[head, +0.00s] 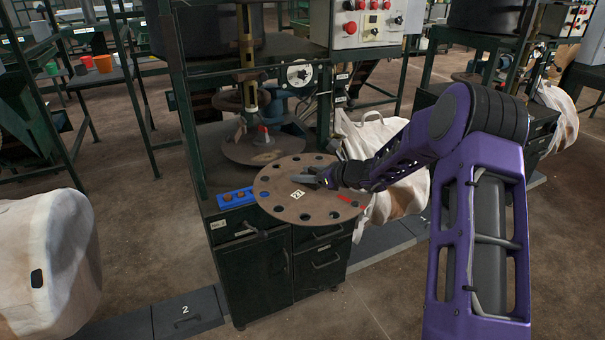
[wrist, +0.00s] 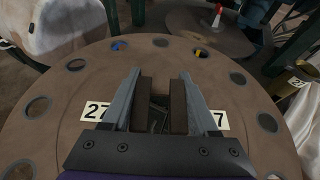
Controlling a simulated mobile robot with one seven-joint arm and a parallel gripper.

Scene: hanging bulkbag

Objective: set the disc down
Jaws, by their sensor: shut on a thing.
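A large brown round disc (head: 308,185) with several holes near its rim lies flat and level over the cabinet top in the head view. A white number label (head: 298,194) is on its face. The disc fills most of the wrist view (wrist: 75,95). My gripper (head: 322,179) reaches in from the right over the middle of the disc. In the wrist view its two fingers (wrist: 163,105) are closed on a part at the disc's centre, mostly hidden between them. I cannot tell whether the disc's underside touches the cabinet.
A dark cabinet (head: 262,272) with drawers stands below the disc. A blue tray (head: 237,197) with brown pieces is at its left. Another round plate (head: 250,153) with a red-tipped cone (head: 263,136) is behind. White bags hang at right (head: 375,140) and stand at left (head: 45,260).

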